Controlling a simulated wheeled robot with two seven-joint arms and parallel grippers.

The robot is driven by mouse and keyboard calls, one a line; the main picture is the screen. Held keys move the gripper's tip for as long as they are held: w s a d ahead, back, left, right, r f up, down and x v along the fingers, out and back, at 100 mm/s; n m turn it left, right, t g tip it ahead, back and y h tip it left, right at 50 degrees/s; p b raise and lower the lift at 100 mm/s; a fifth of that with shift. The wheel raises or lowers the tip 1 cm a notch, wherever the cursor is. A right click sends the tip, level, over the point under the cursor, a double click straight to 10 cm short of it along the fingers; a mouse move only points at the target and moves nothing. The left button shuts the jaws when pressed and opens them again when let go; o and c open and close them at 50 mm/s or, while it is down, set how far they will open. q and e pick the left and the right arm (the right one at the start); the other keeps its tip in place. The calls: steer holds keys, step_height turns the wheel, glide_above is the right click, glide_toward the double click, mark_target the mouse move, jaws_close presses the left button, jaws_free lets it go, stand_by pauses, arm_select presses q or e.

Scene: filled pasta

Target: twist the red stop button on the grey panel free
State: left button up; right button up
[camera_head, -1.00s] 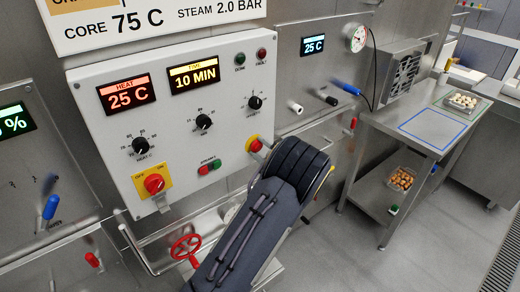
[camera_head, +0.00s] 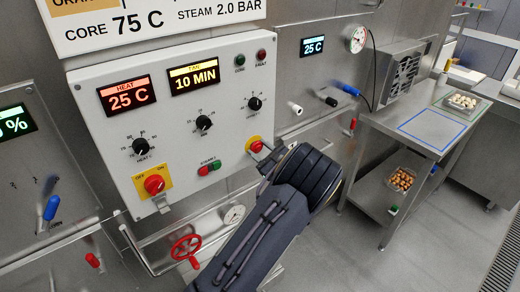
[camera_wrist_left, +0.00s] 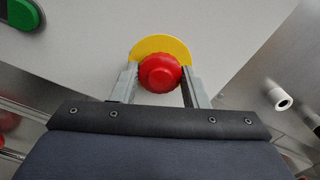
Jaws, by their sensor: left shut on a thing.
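The red stop button (camera_wrist_left: 160,73) sits on a round yellow plate (camera_wrist_left: 163,46) on the grey panel (camera_head: 220,105). In the head view the red stop button (camera_head: 256,146) shows at the panel's lower right, partly beside my gripper. My left gripper (camera_wrist_left: 160,80) is shut on the button, with one finger on each side of its red head. In the head view the left gripper (camera_head: 263,158) reaches the button from the lower right. The wrist view looks nearly straight at the button's face. My right gripper is not in view.
A red and yellow rotary switch (camera_head: 154,184) and a red and green button pair (camera_head: 209,167) are left of the stop button. A red valve wheel (camera_head: 186,249) and pipe are below. A white peg (camera_head: 295,108) and steel table (camera_head: 430,125) are to the right.

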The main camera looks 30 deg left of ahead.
arm_select(q)
steer(key=shift+m, duration=1.1)
steer(key=shift+a, duration=0.1)
steer(key=o, duration=1)
steer(key=b+v, duration=0.1)
steer(key=v, duration=0.6)
steer(key=shift+s+d+b, duration=0.15)
steer(key=shift+d+b, duration=0.15)
steer(key=shift+d, duration=0.05)
